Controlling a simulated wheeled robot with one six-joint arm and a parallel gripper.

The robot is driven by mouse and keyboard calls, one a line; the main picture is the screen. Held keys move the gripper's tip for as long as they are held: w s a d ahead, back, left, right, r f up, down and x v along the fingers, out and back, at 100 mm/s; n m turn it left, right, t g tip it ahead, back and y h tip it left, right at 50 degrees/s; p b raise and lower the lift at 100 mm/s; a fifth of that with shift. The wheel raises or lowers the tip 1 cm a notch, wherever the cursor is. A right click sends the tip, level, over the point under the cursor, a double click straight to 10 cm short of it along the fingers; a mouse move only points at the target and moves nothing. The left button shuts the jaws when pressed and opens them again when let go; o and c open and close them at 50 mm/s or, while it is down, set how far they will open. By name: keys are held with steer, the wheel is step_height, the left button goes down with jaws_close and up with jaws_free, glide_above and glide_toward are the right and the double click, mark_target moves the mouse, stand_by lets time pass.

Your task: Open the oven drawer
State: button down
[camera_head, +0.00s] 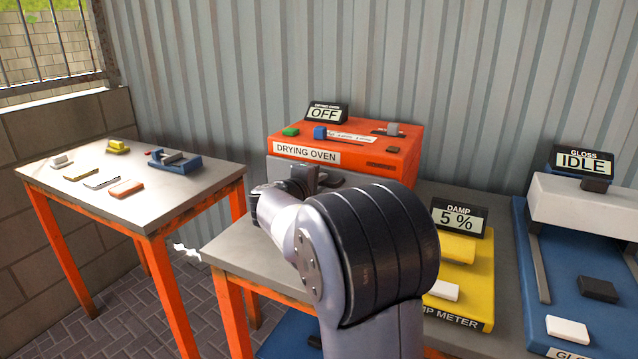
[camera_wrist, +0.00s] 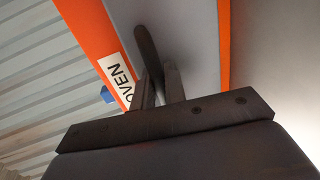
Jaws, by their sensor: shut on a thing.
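The drying oven (camera_head: 396,150) is an orange box with a "DRYING OVEN" label, standing on the middle table. Its grey drawer front (camera_head: 279,170) lies below the orange top and is largely hidden by my arm. In the wrist view the grey drawer front (camera_wrist: 197,40) carries a dark bar handle (camera_wrist: 147,45). My gripper (camera_wrist: 158,80) is shut on this handle, with a finger on each side of its near end. In the head view my gripper (camera_head: 311,178) is at the oven front, partly hidden by my arm. I cannot tell whether the drawer stands out at all.
An "OFF" display (camera_head: 325,113) and small blocks sit on the oven top. To the right are a yellow damp meter (camera_head: 478,270) and a blue gloss device (camera_head: 590,255). A side table (camera_head: 80,200) with small items stands left, with a floor gap between the tables.

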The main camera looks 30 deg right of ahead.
steer(key=f+b+v, duration=0.2)
steer(key=b+v, duration=0.1)
steer(key=v, duration=0.8)
steer(key=f+b+v, duration=0.2)
steer(key=b+v, duration=0.1)
steer(key=v, duration=0.7)
steer(key=shift+s+a+f, duration=0.3)
steer(key=shift+s+a, duration=0.25)
steer(key=shift+a, duration=0.2)
steer(key=c, duration=1.8)
jaws_free()
steer(key=shift+c, duration=0.2)
steer(key=p+v, duration=0.2)
steer(key=v, duration=0.8)
steer(key=shift+s+a, duration=0.2)
steer(key=shift+a, duration=0.15)
steer(key=shift+r, duration=0.1)
